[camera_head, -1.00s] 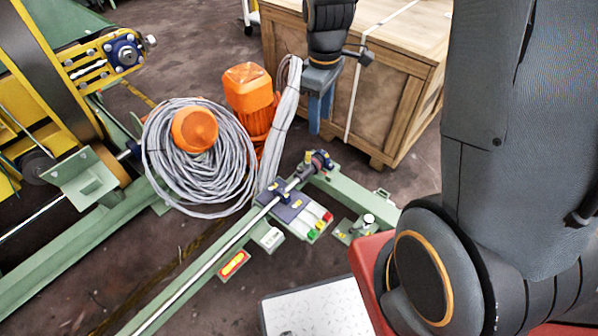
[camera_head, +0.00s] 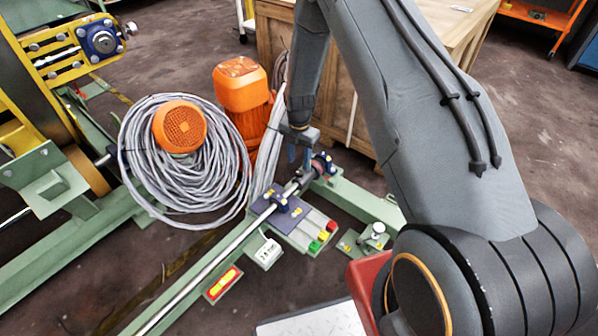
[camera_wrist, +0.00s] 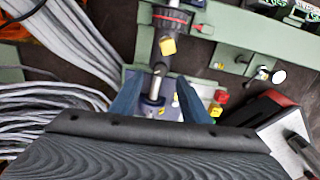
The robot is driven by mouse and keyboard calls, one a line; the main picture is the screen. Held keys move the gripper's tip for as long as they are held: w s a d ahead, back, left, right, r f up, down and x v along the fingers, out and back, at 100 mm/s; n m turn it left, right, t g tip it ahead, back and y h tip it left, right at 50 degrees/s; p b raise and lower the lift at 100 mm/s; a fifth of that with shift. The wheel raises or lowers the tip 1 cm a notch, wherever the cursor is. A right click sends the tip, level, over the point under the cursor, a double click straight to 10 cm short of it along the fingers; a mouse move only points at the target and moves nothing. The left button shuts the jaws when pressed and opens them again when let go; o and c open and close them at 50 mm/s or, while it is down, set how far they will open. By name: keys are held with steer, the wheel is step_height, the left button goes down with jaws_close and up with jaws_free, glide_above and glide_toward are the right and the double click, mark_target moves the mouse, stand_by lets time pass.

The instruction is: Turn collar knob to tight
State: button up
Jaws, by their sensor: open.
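A dark collar with a red ring (camera_wrist: 172,18) sits on the steel shaft (camera_wrist: 157,82) at the top of the wrist view. A yellow knob (camera_wrist: 168,46) stands out from the shaft assembly just below that ring. In the head view the collar (camera_head: 321,164) is at the shaft's far end, partly behind my gripper. My gripper (camera_wrist: 158,88) is open, its blue fingers on either side of the shaft and short of the yellow knob. The fingers hold nothing. In the head view my gripper (camera_head: 300,158) points down at the shaft end. The knob's setting cannot be read.
A blue plate (camera_head: 284,214) lies under the shaft, with green, yellow and red buttons (camera_head: 323,236) beside it. A coil of grey cable (camera_head: 200,190) and an orange motor (camera_head: 243,88) stand close to the left. A wooden crate (camera_head: 347,105) is behind.

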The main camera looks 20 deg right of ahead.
mark_target(299, 172)
step_height(299, 172, down, 6)
steer(key=shift+r+b, duration=0.1)
steer(key=shift+b, duration=0.4)
steer(key=shift+c, duration=0.3)
steer(key=c, duration=1)
